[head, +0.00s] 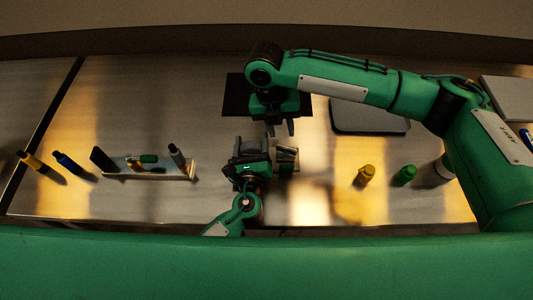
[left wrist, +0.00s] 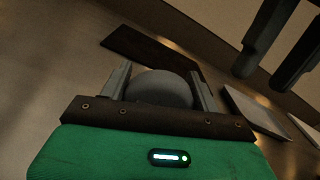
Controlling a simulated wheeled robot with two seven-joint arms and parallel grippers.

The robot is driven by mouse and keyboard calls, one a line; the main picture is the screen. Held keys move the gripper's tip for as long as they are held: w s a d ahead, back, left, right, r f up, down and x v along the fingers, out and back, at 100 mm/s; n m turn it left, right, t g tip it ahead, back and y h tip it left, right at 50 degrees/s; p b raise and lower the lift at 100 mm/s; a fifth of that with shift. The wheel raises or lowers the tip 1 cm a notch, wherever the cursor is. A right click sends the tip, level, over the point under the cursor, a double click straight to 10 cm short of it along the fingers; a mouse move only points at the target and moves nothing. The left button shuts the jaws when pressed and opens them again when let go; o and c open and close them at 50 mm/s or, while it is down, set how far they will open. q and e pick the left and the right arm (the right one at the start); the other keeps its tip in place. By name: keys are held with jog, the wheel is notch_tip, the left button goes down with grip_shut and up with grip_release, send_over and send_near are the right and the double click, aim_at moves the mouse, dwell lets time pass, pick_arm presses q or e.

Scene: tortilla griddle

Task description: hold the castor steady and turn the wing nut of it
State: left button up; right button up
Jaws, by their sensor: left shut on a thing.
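A rounded grey body, which looks like the castor (left wrist: 160,88), sits between the two fingers of my left gripper (left wrist: 160,82) in the left wrist view. The fingers are shut on its sides. In the head view my left gripper (head: 252,146) is at the table's middle, and its wrist hides much of the castor. I cannot make out the wing nut. My right gripper (head: 280,129) is just beyond it, fingers pointing down, apart and empty. The right fingers also show at the upper right of the left wrist view (left wrist: 277,48).
A black mat (head: 235,97) lies behind the grippers, with a grey tray (head: 370,128) to its right. Yellow (head: 364,175) and green (head: 404,175) bottles stand at right.

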aim_at(287, 147)
pick_arm(q)
jog(key=shift+f, duration=0.25)
pick_arm(e)
jog(key=m, duration=0.3)
jog(key=r+m, duration=0.1)
jog(key=m, duration=0.1)
jog(key=shift+s+d+y, duration=0.1)
jog(key=shift+d+y, duration=0.15)
jog(key=shift+y, duration=0.05)
jog(key=f+m, duration=0.3)
jog(key=m, duration=0.2)
jog(key=d+f+m+y, duration=0.1)
jog(key=f+m, duration=0.2)
jog(key=m, duration=0.2)
jog(key=f+m+t, duration=0.1)
jog(key=f+m, duration=0.2)
jog(key=m, duration=0.3)
jog(key=shift+d+y, duration=0.3)
jog(key=shift+y, duration=0.1)
jog(key=c, duration=0.7)
jog(key=shift+s+r, duration=0.1)
